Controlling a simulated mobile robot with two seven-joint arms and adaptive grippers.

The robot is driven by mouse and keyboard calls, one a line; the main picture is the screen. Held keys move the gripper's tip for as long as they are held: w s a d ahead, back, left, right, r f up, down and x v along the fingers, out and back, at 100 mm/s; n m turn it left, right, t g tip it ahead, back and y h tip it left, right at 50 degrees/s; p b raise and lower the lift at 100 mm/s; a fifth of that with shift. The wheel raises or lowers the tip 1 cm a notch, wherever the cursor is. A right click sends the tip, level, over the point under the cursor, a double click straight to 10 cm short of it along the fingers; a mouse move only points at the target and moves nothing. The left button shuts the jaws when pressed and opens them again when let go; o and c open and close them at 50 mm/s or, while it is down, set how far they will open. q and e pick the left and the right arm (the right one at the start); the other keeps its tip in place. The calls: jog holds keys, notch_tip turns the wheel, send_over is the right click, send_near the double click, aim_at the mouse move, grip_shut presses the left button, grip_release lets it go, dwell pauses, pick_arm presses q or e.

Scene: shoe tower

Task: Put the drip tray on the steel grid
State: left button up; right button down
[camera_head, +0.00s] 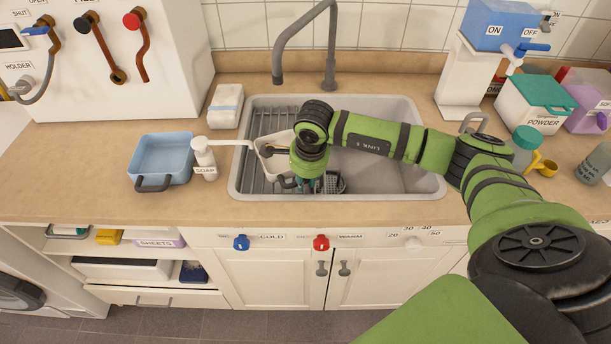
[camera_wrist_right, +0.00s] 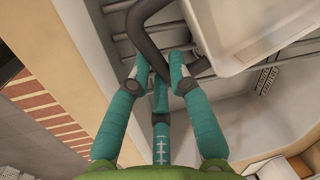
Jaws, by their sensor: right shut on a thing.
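The drip tray, a white tray with a dark handle, is over the left part of the sink in the head view (camera_head: 268,161), above or on the steel grid (camera_head: 262,124); I cannot tell if they touch. My right gripper (camera_head: 308,184) reaches down at the tray's right side. In the right wrist view, the teal fingers (camera_wrist_right: 161,84) are closed on the dark handle, and the white tray (camera_wrist_right: 245,30) fills the upper right. Grid bars (camera_wrist_right: 290,68) show beneath it. My arm hides part of the tray in the head view. My left gripper is out of view.
The sink rim (camera_head: 235,190) surrounds the grid. A soap bottle (camera_head: 204,158) and a blue basin with a dark handle (camera_head: 160,157) stand left of the sink. The faucet (camera_head: 331,50) rises behind. The sink's right part looks clear.

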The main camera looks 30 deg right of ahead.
jog(key=c, duration=1.1)
grip_release()
jog(key=shift+c, duration=0.2)
notch_tip(320, 180, up, 12)
jog(key=s+b, duration=0.2)
jog(key=b, duration=0.1)
jog(key=shift+s+a+b, duration=0.15)
jog(key=shift+a+b, duration=0.05)
jog(key=shift+b, duration=0.1)
jog(key=shift+f, duration=0.15)
